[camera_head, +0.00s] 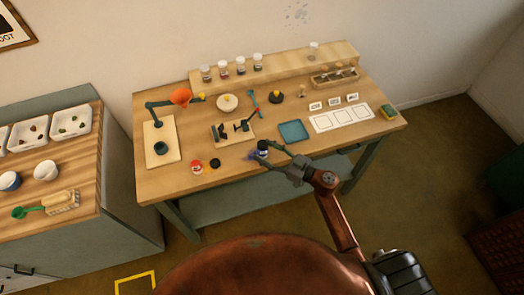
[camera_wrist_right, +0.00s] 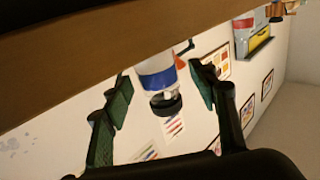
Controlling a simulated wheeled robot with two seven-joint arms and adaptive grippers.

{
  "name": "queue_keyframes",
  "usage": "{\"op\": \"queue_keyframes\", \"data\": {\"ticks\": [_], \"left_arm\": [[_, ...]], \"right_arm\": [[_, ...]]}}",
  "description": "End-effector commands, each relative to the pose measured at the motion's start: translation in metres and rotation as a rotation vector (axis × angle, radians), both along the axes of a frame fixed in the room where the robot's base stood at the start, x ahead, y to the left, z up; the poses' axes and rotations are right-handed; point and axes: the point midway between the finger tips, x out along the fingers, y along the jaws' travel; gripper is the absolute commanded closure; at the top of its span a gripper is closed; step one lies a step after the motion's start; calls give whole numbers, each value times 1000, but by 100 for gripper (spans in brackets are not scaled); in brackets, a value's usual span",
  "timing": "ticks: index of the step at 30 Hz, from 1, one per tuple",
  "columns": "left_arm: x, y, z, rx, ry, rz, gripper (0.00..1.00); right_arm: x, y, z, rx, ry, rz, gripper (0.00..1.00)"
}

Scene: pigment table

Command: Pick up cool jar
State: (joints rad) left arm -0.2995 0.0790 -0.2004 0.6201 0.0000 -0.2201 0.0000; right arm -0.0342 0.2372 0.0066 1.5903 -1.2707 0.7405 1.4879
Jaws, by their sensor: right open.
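The cool jar looks to be the small jar with a blue band (camera_head: 263,145) near the table's front edge in the head view. In the right wrist view the jar (camera_wrist_right: 157,75) shows a white body, a blue band and a dark end, and appears upside down. My right gripper (camera_head: 258,151) is open at the jar, its fingers reaching in from the right. In the wrist view, the green-padded fingers (camera_wrist_right: 160,102) lie to either side of the jar with gaps showing. My left gripper is not in view.
A red-banded jar (camera_head: 197,168) and a black disc (camera_head: 214,163) stand to the left. A blue tray (camera_head: 293,131) lies close to the right. A wooden stand with dark parts (camera_head: 232,131) is behind. Several jars line the raised back shelf (camera_head: 285,64).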

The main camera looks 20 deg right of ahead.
Motion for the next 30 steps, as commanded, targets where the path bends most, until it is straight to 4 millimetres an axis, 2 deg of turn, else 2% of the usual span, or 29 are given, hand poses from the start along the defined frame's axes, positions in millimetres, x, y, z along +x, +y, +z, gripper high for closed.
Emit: {"op": "queue_keyframes", "data": {"ticks": [3,11,30], "left_arm": [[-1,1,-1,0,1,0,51],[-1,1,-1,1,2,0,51],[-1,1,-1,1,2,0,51]], "right_arm": [[9,7,-1,-1,-1,-1,47],[10,8,0,-1,0,-1,47],[10,8,0,-1,-1,-1,91]]}}
